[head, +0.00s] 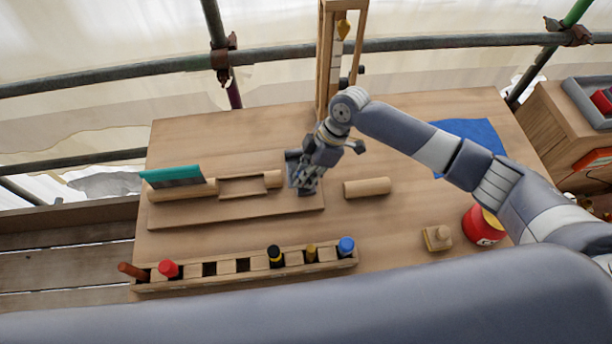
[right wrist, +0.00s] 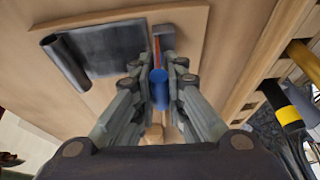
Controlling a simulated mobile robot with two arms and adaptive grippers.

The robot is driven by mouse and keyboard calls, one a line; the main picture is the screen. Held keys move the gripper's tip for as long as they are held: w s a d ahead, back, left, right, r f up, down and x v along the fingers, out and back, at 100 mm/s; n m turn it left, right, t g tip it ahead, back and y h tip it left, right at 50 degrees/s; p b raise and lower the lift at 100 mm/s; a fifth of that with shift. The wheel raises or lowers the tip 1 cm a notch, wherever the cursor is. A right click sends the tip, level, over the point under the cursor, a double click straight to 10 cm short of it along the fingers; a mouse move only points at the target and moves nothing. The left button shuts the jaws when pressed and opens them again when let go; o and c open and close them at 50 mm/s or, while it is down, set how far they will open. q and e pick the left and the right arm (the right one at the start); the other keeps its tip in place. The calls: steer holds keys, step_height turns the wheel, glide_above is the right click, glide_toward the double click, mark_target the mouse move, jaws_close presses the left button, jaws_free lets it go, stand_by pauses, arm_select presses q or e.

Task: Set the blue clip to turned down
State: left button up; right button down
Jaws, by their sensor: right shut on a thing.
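A small blue cylindrical piece, which looks like the blue clip (right wrist: 158,88), sits between the fingers of my right gripper in the right wrist view. My right gripper (head: 305,183) reaches down over the right end of the wooden board (head: 240,211) in the head view. It also shows in the right wrist view (right wrist: 159,78), its fingers closed on the blue piece. In the head view the gripper hides the blue piece. A thin reddish bar (right wrist: 157,50) runs beyond it to a grey block (right wrist: 164,36). My left gripper is out of view.
A dark grey sheet with a rolled edge (right wrist: 105,48) lies beside the grey block. A wooden rack (head: 225,268) with several tools stands in front. A loose wooden cylinder (head: 367,187) lies right of the board. A red can (head: 482,228) stands at the right.

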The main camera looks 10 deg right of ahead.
steer(key=shift+w+f+g+b, duration=0.25)
steer(key=shift+w+g+b, duration=0.2)
steer(key=shift+g+b, duration=0.25)
steer(key=g+b, duration=0.1)
steer(key=b, duration=0.2)
steer(key=w+m+g+b, duration=0.1)
steer(key=g+b, duration=0.1)
steer(key=b, duration=0.1)
steer(key=shift+w+f, duration=0.2)
steer(key=shift+f, duration=0.1)
steer(key=shift+w+r+g+b, duration=0.1)
steer(key=shift+g+b, duration=0.5)
steer(key=shift+b, duration=0.3)
steer(key=shift+r, duration=0.1)
steer(key=c, duration=1.6)
jaws_free()
steer(key=shift+c, duration=0.2)
step_height(320, 180, up, 10)
